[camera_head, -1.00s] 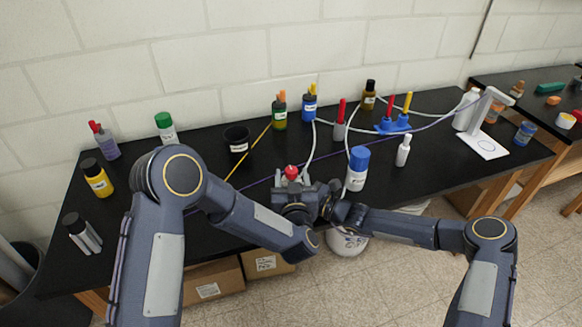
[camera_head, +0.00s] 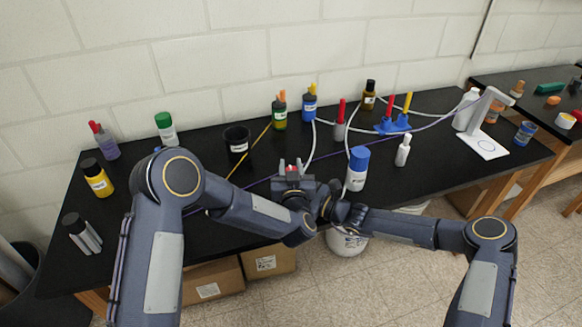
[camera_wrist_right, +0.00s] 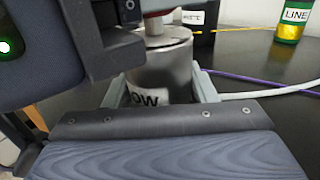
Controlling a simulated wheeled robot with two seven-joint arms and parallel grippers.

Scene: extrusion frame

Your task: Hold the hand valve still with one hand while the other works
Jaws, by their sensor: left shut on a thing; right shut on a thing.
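The hand valve (camera_wrist_right: 162,62) is a grey metal cylinder with a label ending in "OW" and a red part on top, upright on the black bench in the right wrist view. My right gripper (camera_wrist_right: 160,88) is shut on its body, with a pale finger on either side. My left gripper (camera_head: 292,172) is over the valve in the head view and shut on its red top (camera_head: 291,166), of which only a little shows. The left gripper's dark body also fills the upper left of the right wrist view. In the head view the grippers hide the valve body.
A blue-capped white bottle (camera_head: 357,170) stands close right of the grippers. A black cup (camera_head: 237,141), a green bottle (camera_head: 280,114) and a blue bottle (camera_head: 309,107) stand behind. Tubes cross the black bench (camera_head: 215,175).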

